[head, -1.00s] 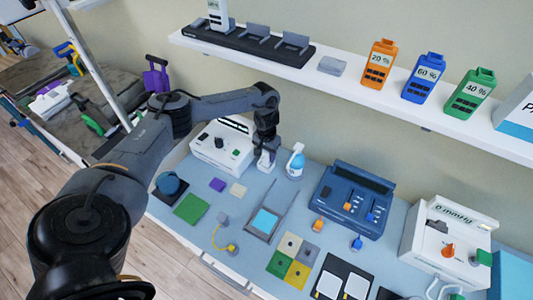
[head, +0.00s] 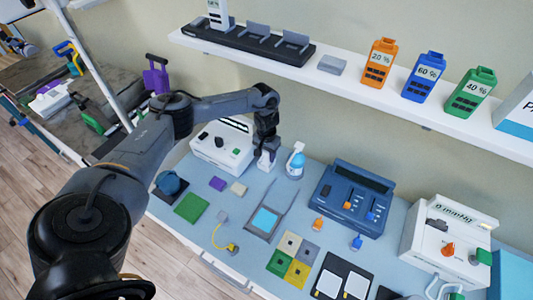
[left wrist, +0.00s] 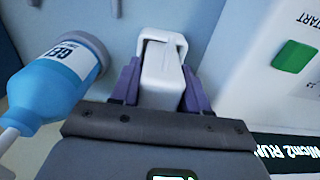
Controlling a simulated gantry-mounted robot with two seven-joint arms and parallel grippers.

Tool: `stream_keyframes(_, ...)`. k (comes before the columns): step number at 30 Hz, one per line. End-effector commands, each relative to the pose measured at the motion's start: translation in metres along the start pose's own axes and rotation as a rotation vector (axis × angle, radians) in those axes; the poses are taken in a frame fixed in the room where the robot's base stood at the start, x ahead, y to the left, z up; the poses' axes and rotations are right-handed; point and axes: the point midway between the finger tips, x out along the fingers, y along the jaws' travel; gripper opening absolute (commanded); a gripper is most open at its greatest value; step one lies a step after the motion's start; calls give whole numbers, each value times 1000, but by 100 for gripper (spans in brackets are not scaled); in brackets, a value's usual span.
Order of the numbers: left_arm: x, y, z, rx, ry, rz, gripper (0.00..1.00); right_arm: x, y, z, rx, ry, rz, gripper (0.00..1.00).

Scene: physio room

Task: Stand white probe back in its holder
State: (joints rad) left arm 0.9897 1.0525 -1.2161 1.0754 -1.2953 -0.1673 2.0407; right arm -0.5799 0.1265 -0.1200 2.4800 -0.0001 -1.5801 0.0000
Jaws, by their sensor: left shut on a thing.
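The white probe (left wrist: 163,70) is between the purple fingers of my left gripper (left wrist: 160,88) in the left wrist view. The gripper is shut on it. In the head view, my left gripper (head: 266,155) points down at the back of the table, between the white therapy unit (head: 222,150) and the gel bottle (head: 295,162). The probe's lower part (head: 264,164) shows as a small white shape at the fingers. My right gripper is not in view.
The gel bottle (left wrist: 58,82) is close on the left in the left wrist view, and the unit with its green START button (left wrist: 293,56) is close on the right. A blue unit (head: 350,198) stands further right. The white shelf (head: 345,85) runs above.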

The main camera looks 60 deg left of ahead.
Motion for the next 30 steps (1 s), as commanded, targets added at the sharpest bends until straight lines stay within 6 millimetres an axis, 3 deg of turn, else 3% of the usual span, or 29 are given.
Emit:
stream_keyframes(11,0,0,0,0,1,0,14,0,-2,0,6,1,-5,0)
stream_keyframes(12,0,0,0,0,1,0,48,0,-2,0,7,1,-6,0)
stream_keyframes(17,0,0,0,0,1,0,72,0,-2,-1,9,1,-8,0)
stream_keyframes(23,0,0,0,0,0,0,75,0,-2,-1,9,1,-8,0)
stream_keyframes(28,1,0,0,0,0,0,98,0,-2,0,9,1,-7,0)
stream_keyframes(30,0,0,0,0,0,0,100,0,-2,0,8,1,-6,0)
